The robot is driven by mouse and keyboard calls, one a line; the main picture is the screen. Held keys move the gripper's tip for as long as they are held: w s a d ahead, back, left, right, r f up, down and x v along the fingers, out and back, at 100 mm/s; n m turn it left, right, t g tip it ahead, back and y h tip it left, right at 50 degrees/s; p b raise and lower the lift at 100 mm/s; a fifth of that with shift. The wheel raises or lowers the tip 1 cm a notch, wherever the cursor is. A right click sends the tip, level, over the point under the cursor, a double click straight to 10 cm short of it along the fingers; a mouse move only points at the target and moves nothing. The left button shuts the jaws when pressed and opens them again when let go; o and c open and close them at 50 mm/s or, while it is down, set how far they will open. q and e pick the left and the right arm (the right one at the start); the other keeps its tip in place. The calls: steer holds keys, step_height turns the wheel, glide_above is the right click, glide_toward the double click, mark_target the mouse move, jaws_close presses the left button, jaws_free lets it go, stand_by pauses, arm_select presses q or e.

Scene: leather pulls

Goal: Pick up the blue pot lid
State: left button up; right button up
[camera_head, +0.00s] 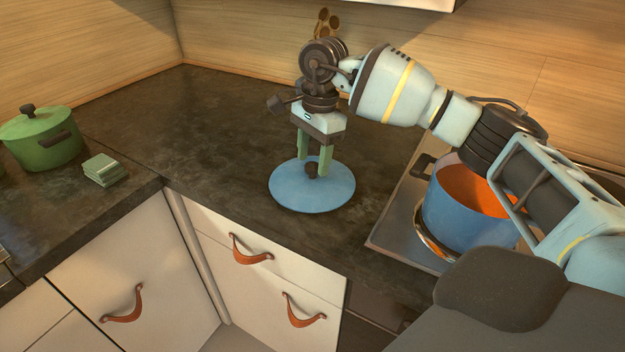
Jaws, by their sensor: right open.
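The blue pot lid (290,195) lies flat on the dark countertop near the corner. It is a round disc with a small dark knob (311,171) at its middle. My right gripper (313,168) points down over the lid. Its two green fingers are apart, one on each side of the knob, and their tips are low near the lid. I cannot tell whether the fingers touch the knob or the lid. My left gripper is not in view.
A blue pot (455,210) with an orange inside stands on the stove at right, partly behind my right arm. A green lidded pot (42,145) and a small green stack (103,170) sit on the left counter. White drawers with leather pulls (250,250) are below.

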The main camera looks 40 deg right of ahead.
mark_target(312, 175)
steer(key=shift+a+f, duration=0.15)
steer(key=shift+f, duration=1.2)
steer(key=shift+s, duration=0.1)
steer(key=shift+c, duration=0.2)
